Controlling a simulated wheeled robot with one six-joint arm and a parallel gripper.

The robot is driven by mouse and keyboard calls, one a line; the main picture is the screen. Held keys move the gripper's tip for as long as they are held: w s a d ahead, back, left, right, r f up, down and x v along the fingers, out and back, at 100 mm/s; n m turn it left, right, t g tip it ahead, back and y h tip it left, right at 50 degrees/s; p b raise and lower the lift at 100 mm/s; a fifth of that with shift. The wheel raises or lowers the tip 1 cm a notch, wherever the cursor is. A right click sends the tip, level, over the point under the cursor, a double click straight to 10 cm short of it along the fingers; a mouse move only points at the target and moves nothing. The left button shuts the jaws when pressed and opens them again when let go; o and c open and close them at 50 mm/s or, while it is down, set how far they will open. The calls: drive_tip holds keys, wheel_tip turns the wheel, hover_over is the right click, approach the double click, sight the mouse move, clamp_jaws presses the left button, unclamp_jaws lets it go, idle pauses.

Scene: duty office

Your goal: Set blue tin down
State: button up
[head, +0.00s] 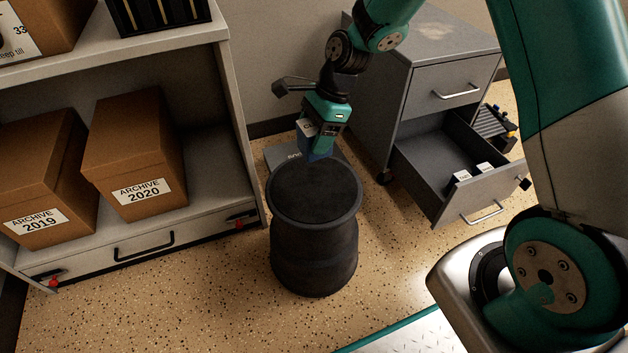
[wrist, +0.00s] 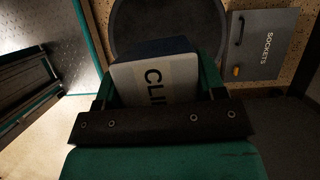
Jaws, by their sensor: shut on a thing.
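The blue tin (head: 323,148) with a white label is in my gripper (head: 319,145), which is shut on it. In the wrist view the tin (wrist: 152,80) shows its pale label, reading "CLI" with the rest cut off, and a dark blue edge. In the head view the tin appears just beyond the far rim of the black drum (head: 315,192). The drum's round top is bare and also shows in the wrist view (wrist: 170,22). The gap between tin and drum is hard to tell. The gripper hides part of the tin.
A grey case (head: 283,155) marked SOCKETS in the wrist view (wrist: 262,45) lies on the floor behind the drum. Right stands a grey cabinet (head: 425,80) with its lower drawer (head: 440,200) open. Left, a shelf unit (head: 215,150) holds archive boxes (head: 135,150).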

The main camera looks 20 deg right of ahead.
wheel_tip(320, 180, down, 12)
drive_tip(key=b, duration=0.4)
drive_tip(key=shift+f, duration=0.1)
drive_tip(key=shift+f, duration=0.1)
drive_tip(key=o, duration=1)
